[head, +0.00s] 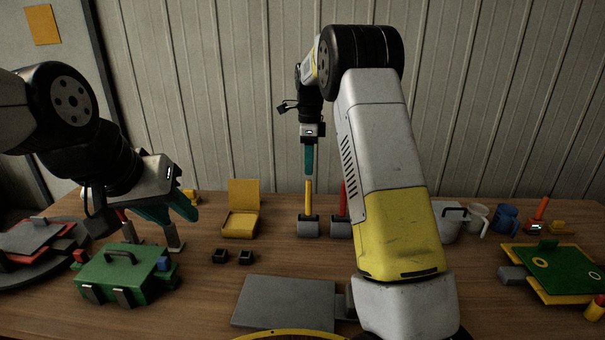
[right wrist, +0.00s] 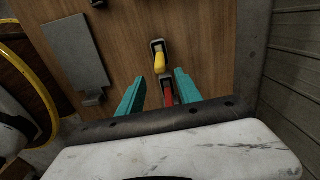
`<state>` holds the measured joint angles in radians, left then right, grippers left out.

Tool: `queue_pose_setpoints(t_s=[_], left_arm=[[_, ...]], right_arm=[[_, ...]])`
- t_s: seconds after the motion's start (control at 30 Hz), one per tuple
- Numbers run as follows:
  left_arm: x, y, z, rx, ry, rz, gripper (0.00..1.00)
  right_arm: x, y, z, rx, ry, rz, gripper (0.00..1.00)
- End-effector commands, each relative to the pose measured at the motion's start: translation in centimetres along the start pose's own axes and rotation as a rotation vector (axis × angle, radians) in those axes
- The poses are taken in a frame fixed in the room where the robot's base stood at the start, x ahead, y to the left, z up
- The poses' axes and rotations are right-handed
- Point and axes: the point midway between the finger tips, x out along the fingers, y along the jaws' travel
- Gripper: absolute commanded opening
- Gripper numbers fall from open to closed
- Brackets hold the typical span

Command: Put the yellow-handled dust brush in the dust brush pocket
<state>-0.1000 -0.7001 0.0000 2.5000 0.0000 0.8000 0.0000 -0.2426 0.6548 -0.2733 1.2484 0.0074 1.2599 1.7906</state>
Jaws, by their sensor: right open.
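The yellow-handled dust brush (head: 308,196) stands upright on the table with its grey head down. It also shows in the right wrist view (right wrist: 159,62). My right gripper (head: 309,172) points down directly above the yellow handle. In the right wrist view my right gripper (right wrist: 158,92) has its teal fingers apart with nothing held; the yellow handle lies just beyond the tips. My left gripper (head: 184,217) hangs over the left side of the table, above the green toolbox, fingers apart and empty. I cannot pick out the dust brush pocket.
A red-handled tool (head: 343,200) stands close right of the brush, partly behind my right arm. Mugs (head: 478,218) and a green board (head: 560,268) lie right.

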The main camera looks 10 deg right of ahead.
Motion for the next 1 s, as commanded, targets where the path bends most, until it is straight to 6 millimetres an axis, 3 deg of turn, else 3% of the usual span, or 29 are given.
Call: queue_pose_setpoints(t_s=[0.17,0.27,0.4,0.6,0.77,0.9,1.0], left_arm=[[0.0,0.0,0.0,0.000,0.000,0.000,0.36],[0.0,0.0,0.0,0.000,0.000,0.000,0.36],[0.0,0.0,0.0,0.000,0.000,0.000,0.36],[0.0,0.0,0.0,0.000,0.000,0.000,0.36],[0.0,0.0,0.0,0.000,0.000,0.000,0.36],[0.0,0.0,0.0,0.000,0.000,0.000,0.36],[0.0,0.0,0.0,0.000,0.000,0.000,0.36]], right_arm=[[-2.8,1.6,-0.9,-0.096,-0.034,-0.029,0.41],[-5.6,4.2,-2.0,-0.243,-0.073,-0.074,0.41],[-9.3,9.3,-3.5,-0.508,-0.113,-0.165,0.41],[-12.5,17.4,-5.2,-0.902,-0.103,-0.323,0.41],[-13.1,24.2,-6.2,-1.217,-0.032,-0.449,0.41],[-12.3,29.5,-6.8,-1.470,0.070,-0.542,0.41],[-11.2,32.3,-7.1,-1.610,0.143,-0.584,0.41]])
